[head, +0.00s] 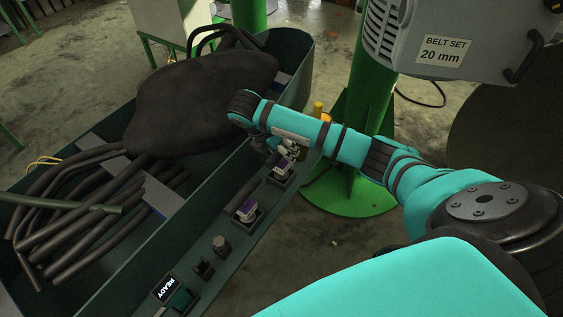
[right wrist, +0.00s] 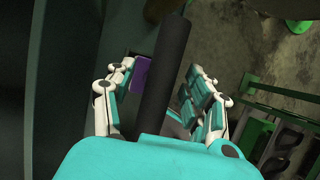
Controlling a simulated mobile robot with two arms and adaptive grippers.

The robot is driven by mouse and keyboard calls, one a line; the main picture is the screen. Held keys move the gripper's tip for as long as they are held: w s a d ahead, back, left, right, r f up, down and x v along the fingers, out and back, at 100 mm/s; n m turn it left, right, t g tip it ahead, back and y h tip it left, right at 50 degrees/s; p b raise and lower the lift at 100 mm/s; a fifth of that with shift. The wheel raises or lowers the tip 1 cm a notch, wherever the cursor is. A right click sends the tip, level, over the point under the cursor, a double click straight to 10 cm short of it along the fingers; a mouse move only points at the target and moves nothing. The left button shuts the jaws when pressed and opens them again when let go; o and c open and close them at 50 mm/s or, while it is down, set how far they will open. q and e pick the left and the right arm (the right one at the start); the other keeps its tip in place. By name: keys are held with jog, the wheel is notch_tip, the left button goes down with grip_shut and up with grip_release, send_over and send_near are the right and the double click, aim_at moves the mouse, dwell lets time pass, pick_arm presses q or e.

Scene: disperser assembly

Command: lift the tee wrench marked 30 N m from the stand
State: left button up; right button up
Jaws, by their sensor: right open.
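Two purple-marked tools stand in dark holders on the ledge of the green trough in the head view: a nearer one (head: 245,211) and a farther one (head: 282,165). No torque marking is readable on either. My right gripper (head: 281,153) is at the farther one and partly hides it. In the right wrist view my right gripper (right wrist: 161,84) is open, with a thick dark bar (right wrist: 165,75) lying between its spread fingers. A purple patch (right wrist: 141,74) shows beside the bar, near the left fingers. My left gripper is in neither view.
The trough wall (head: 165,240) runs beside the ledge; inside lie dark hoses (head: 90,235) and a large black sack (head: 195,95). A green column (head: 366,120) stands behind my right arm.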

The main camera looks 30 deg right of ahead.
grip_shut()
dwell(0.8)
